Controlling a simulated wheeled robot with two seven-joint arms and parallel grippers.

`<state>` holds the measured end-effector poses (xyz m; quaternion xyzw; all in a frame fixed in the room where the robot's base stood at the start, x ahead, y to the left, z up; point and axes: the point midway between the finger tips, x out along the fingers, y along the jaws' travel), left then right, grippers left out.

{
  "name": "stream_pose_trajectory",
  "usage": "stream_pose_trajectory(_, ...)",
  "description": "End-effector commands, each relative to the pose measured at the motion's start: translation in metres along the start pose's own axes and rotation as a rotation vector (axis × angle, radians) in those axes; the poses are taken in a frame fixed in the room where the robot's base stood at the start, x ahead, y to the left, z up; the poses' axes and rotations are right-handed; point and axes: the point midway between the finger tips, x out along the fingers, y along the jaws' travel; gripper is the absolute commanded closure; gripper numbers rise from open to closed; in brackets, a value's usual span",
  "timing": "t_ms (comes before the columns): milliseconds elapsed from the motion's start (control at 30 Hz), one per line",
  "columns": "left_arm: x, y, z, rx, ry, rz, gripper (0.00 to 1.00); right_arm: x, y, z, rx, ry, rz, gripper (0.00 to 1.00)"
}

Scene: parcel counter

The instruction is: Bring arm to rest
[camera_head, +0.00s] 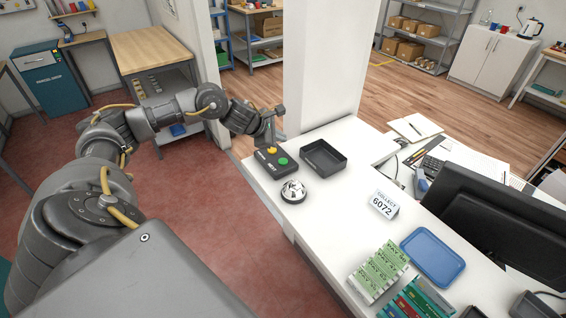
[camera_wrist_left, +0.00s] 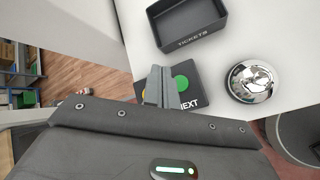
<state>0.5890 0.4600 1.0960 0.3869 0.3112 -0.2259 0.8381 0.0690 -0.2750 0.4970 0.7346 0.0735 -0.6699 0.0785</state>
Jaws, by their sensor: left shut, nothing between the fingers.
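My left arm (camera_head: 150,120) reaches in from the left of the head view toward the counter's far left corner. Its gripper (camera_head: 272,138) is shut and empty, close to a dark button box (camera_head: 272,162) with a yellow and a green button. In the left wrist view the shut fingers (camera_wrist_left: 160,90) overlap the box and hide part of it; the green button (camera_wrist_left: 181,83) and the letters "NEXT" show. I cannot tell whether the fingers touch the box. My right gripper is not in view.
The white counter (camera_head: 335,208) bears an empty black tickets tray (camera_head: 323,157), a silver bell (camera_head: 293,191), a "COLLECT 6072" sign (camera_head: 383,204), a blue tray (camera_head: 432,256) and a monitor (camera_head: 490,215). A white pillar (camera_head: 325,60) stands behind the gripper. Red floor (camera_head: 200,215) lies open left of the counter.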

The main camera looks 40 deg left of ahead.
Motion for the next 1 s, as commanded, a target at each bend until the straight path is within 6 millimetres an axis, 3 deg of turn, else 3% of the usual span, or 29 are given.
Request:
stream_pose_trajectory(500, 0.049, -0.036, -0.036, -0.001, 0.001, 0.000, 1.00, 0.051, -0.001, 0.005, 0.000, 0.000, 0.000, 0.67)
stream_pose_trajectory(1000, 0.050, -0.036, -0.036, -0.001, 0.000, 0.000, 1.00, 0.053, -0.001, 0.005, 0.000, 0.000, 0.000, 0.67)
